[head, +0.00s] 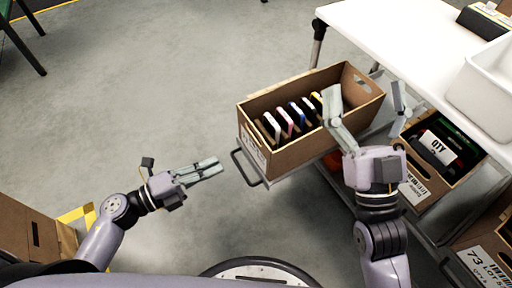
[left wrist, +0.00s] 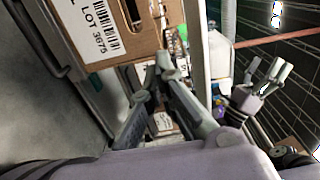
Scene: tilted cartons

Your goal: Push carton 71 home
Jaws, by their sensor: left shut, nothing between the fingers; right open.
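An open brown carton (head: 305,140) with several thin upright items inside juts out from under the white table. Its number is not legible in the head view; a carton (left wrist: 118,30) in the left wrist view shows a label reading "LOT 3675". My left gripper (head: 218,168) is shut and empty, to the left of the carton's label end and apart from it in the head view. My right gripper (head: 366,95) is open, its fingers spread over the carton's right end. I cannot tell whether it touches. It also shows in the left wrist view (left wrist: 268,82).
A tray handle (head: 243,168) sticks out below the carton. More cartons stand under the white table (head: 400,35): one with a "QTY" item (head: 412,190) and one labelled 73 (head: 480,262). A white bin (head: 485,95) is on top.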

